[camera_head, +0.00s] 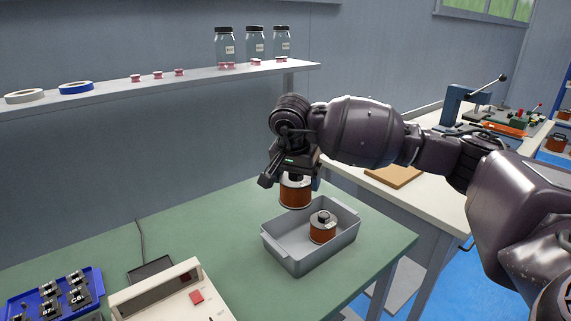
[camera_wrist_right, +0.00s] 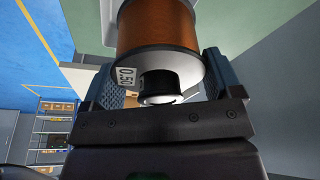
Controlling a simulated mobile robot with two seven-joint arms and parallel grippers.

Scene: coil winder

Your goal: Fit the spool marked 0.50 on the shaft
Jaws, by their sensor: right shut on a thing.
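My right gripper (camera_head: 294,178) is shut on a copper-wound spool (camera_head: 295,191), which hangs upright above the back left of the grey tray (camera_head: 290,262). In the right wrist view the spool (camera_wrist_right: 160,28) carries a label (camera_wrist_right: 127,76) reading 0.50, and its dark hub sits between the two fingers (camera_wrist_right: 160,90). A second copper spool (camera_head: 322,228) stands in the tray; its marking is too small to read. I cannot make out the shaft in these views. My left gripper is not in view.
A white instrument with a red button (camera_head: 196,297) and a blue tray of dark parts (camera_head: 52,299) stand at the front left of the green table (camera_head: 225,225). A shelf (camera_head: 150,86) with jars runs along the wall. A blue device with a lever (camera_head: 458,104) stands on the far bench.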

